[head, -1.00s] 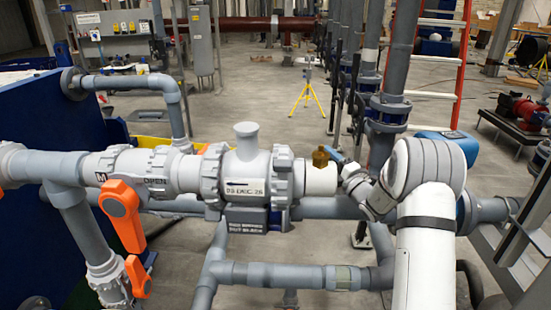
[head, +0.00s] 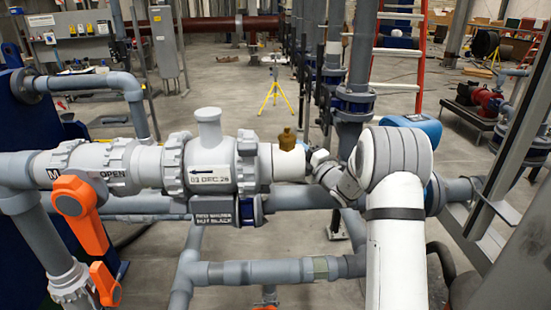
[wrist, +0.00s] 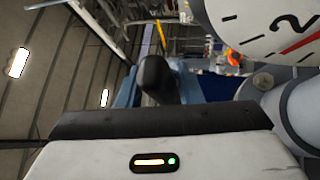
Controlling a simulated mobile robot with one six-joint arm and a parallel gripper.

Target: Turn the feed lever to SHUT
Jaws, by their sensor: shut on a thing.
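My gripper (head: 319,158) is at the right end of the pale pipe, beside a brass fitting (head: 287,139) and well away from the orange lever. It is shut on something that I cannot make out. In the wrist view, a black rounded piece (wrist: 155,80) stands up beyond my gripper's body.
A dial gauge (wrist: 268,28) is close at the upper right of the wrist view. A grey lower pipe (head: 265,272) runs beneath the pale one. Upright pipes (head: 357,70) stand behind my arm. A yellow tripod (head: 275,90) stands on open floor farther back.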

